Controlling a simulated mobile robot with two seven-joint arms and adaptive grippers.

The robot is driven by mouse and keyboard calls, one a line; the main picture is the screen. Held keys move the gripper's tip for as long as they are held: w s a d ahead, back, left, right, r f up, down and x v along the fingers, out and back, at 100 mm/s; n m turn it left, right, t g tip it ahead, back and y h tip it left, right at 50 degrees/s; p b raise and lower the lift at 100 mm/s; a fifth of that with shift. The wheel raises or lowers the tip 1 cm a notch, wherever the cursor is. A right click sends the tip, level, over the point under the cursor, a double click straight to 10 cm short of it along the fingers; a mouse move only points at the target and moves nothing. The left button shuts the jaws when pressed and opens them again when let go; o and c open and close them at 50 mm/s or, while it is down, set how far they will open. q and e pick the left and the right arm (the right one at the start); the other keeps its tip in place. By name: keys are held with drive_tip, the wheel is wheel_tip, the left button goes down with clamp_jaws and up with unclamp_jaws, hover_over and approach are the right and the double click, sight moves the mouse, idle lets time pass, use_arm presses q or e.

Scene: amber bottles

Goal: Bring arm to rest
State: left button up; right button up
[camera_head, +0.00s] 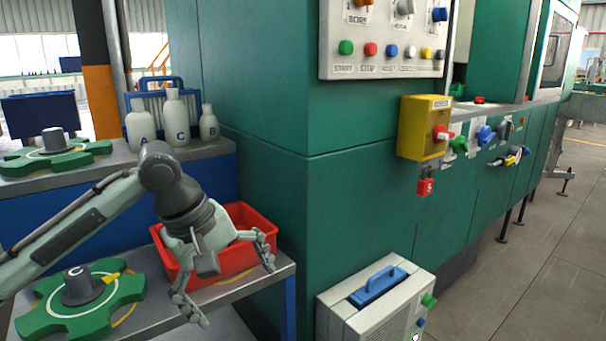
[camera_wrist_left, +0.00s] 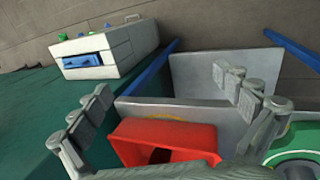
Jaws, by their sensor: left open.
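My left arm comes in from the left in the head view. Its gripper (camera_head: 229,282) is open and empty, in front of and over the right part of a red bin (camera_head: 172,262) on the lower shelf. In the left wrist view the spread fingers of the left gripper (camera_wrist_left: 165,115) frame the red bin (camera_wrist_left: 165,137), with nothing between them. My right gripper shows in neither view.
A green wheel marked C (camera_head: 82,302) lies left on the shelf. Bottles (camera_head: 172,118) and another green wheel (camera_head: 55,152) stand on the upper counter. The green machine (camera_head: 350,200) rises at the right. A white box with a blue handle (camera_head: 375,300) stands on the floor.

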use_arm(q)
wheel_tip(320, 180, down, 12)
drive_tip(key=w+d+m+t+h, duration=0.1)
drive_tip(key=d+m, duration=0.2)
drive_tip(key=s+a+f+m+t+y, duration=0.1)
drive_tip(key=s+a+f, duration=0.15)
drive_tip(key=f, duration=0.45)
drive_tip(key=s+a+f+m+t, duration=0.1)
drive_tip(key=a+f, duration=0.2)
drive_tip(key=f, duration=0.3)
drive_tip(key=s+a+f+m+g+y, duration=0.2)
drive_tip(key=s+a+f+m+y, duration=0.2)
drive_tip(key=s+a+f, duration=1)
drive_tip(key=s, duration=0.3)
drive_tip(key=shift+f+y, duration=0.15)
drive_tip(key=shift+y, duration=0.15)
